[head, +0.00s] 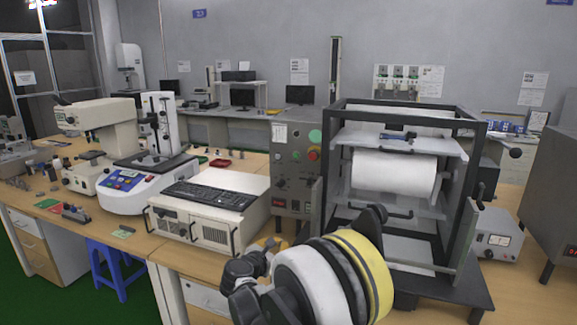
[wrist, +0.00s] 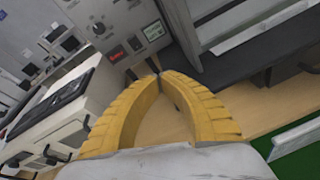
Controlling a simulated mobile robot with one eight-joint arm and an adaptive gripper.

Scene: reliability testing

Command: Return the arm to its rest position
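My gripper (wrist: 160,80) shows in the wrist view with its two yellow ribbed fingers curving together and their tips meeting. Nothing shows between them. The wooden bench (wrist: 188,128) lies behind the fingers, and the control panel (wrist: 122,35) is beyond the tips. In the head view my arm (head: 318,284), with white, black and yellow parts, rises from the bottom centre in front of the bench and the black-framed test rig (head: 478,190). The fingers are not clearly visible there.
A beige computer case (head: 222,229) with a black keyboard (head: 210,194) on it sits left of my arm. A microscope-like instrument (head: 95,115) stands farther left. A grey instrument box (head: 497,236) is right of the rig. A blue stool (head: 105,268) is under the bench.

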